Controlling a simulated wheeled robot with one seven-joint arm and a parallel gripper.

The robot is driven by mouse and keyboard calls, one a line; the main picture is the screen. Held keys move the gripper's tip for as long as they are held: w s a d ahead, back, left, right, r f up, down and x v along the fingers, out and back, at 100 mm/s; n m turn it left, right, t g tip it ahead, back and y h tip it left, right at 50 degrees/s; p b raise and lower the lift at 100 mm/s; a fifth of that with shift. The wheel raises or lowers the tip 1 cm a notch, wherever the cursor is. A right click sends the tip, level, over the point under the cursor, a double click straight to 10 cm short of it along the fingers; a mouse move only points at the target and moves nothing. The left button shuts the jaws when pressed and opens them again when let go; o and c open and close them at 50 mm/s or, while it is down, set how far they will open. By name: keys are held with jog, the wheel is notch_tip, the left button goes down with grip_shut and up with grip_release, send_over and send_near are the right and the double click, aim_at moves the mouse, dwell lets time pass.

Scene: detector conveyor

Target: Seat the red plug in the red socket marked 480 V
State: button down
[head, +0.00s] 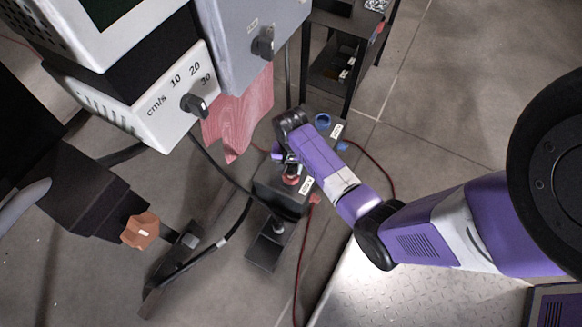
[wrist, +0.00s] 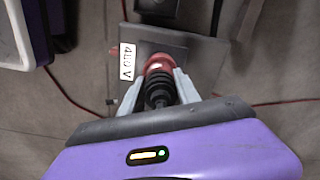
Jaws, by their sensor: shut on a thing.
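My gripper (wrist: 160,76) is shut on the red plug (wrist: 158,62), with the light grey fingers on either side of its black ribbed sleeve. The plug's red front end points at a dark plate with a white label (wrist: 127,64) reading 480 V. The red socket is mostly hidden behind the plug, and I cannot tell how far in the plug sits. In the head view my gripper (head: 288,164) is over the dark socket box, with red (head: 291,180) showing just below it and a white label (head: 306,186) beside it.
A red cable (head: 300,250) runs over the floor. A white unit with a speed knob (head: 194,105) overhangs on the left. An orange knob (head: 140,231) is at the lower left. A dark shelf (head: 345,55) stands behind.

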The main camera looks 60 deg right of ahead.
jog(key=shift+f, duration=0.3)
jog(key=c, duration=0.9)
grip_release()
